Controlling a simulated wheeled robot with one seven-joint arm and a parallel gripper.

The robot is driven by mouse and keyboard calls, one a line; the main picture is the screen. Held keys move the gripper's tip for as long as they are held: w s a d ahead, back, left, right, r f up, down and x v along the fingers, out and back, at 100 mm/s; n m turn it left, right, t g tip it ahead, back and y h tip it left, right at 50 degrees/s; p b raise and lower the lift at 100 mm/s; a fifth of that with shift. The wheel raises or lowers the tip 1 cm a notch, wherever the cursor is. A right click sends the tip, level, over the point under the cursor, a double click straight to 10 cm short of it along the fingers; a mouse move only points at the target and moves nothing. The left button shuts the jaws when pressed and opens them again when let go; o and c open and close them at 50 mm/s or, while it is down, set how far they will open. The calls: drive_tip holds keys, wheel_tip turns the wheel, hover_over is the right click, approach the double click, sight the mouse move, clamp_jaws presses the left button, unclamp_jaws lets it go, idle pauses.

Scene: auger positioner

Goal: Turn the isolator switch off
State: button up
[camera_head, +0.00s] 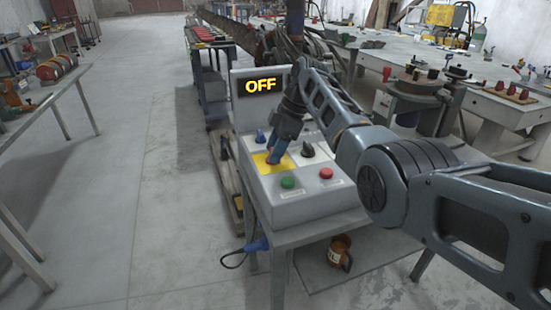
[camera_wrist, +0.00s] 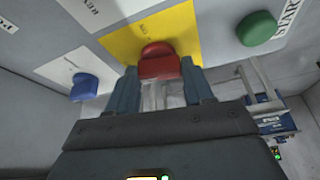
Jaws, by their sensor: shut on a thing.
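The isolator switch is a red handle (camera_wrist: 158,65) on a yellow plate (camera_wrist: 121,46), which also shows in the head view (camera_head: 262,168). My gripper (camera_wrist: 160,78) has one finger on each side of the red handle and is shut on it. In the head view my gripper (camera_head: 275,152) reaches down to the control box (camera_head: 307,207) and hides most of the handle. The display (camera_head: 261,86) at the back of the box reads OFF in yellow. Small lettering on the yellow plate is hard to read.
Around the switch are a blue knob (camera_head: 260,136), a black knob (camera_head: 308,150), a green button (camera_head: 287,182) and a red button (camera_head: 325,173), all close by. A brown mug (camera_head: 340,252) stands below the box's table. The floor at left is open.

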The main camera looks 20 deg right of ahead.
drive_tip(key=shift+w+n+g+b, duration=0.1)
drive_tip(key=shift+n+g+b, duration=0.3)
drive_tip(key=shift+n+b, duration=0.85)
drive_tip(key=shift+r, duration=0.1)
drive_tip(key=o, duration=1)
drive_tip(key=shift+o, duration=0.2)
drive_tip(key=v, duration=0.7)
drive_tip(key=shift+r+b, duration=0.3)
drive_tip(key=shift+b, duration=0.05)
drive_tip(key=shift+d, duration=0.2)
